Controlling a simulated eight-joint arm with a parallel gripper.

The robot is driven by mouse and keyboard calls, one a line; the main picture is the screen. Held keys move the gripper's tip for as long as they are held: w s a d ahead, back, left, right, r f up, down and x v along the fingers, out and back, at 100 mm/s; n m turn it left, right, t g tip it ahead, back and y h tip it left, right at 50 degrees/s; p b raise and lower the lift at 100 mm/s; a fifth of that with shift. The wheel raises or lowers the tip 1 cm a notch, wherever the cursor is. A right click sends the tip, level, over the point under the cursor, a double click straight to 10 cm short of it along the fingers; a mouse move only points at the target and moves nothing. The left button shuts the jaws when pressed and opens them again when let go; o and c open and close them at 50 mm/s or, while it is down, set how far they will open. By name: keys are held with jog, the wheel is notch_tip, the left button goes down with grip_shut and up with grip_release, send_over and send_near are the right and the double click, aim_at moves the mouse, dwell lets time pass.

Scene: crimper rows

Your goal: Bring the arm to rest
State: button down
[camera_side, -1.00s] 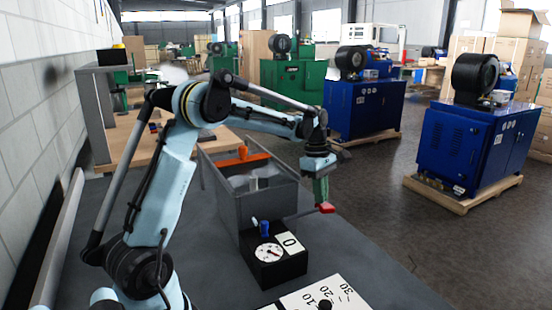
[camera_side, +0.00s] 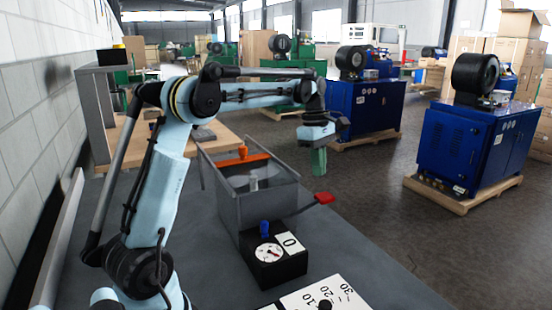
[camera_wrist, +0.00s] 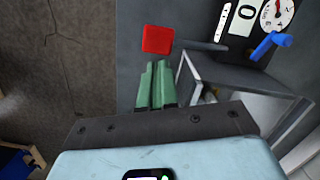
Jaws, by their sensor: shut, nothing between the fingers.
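My gripper (camera_side: 319,162) hangs from the raised arm, to the right of a grey metal bin (camera_side: 262,208). Its two green fingers are shut against each other and hold nothing; they also show in the wrist view (camera_wrist: 157,75). A lever with a red knob (camera_side: 324,198) sticks out from the bin's right side, below the fingertips and apart from them in the side view. In the wrist view the red knob (camera_wrist: 158,39) appears just beyond the fingertips.
A black box with a dial (camera_side: 268,253), a blue handle (camera_side: 265,229) and a "0" card (camera_side: 290,242) stands before the bin. A white scale plate (camera_side: 318,297) lies in front. An orange bar (camera_side: 243,159) crosses the bin's back. Blue machines (camera_side: 470,150) stand on pallets to the right.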

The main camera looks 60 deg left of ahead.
dwell(0.5)
jog(key=s+d+r+m+t+y, duration=0.25)
jog(key=s+d+m, duration=0.45)
jog(key=d+m, duration=0.45)
jog(key=s+d+f+m+t, duration=0.4)
jog(key=s+d+f+m, duration=0.2)
jog(key=s+m, duration=0.2)
jog(key=shift+d+m+h, duration=0.2)
jog(key=shift+m+h, duration=0.25)
jog(key=shift+m, duration=0.8)
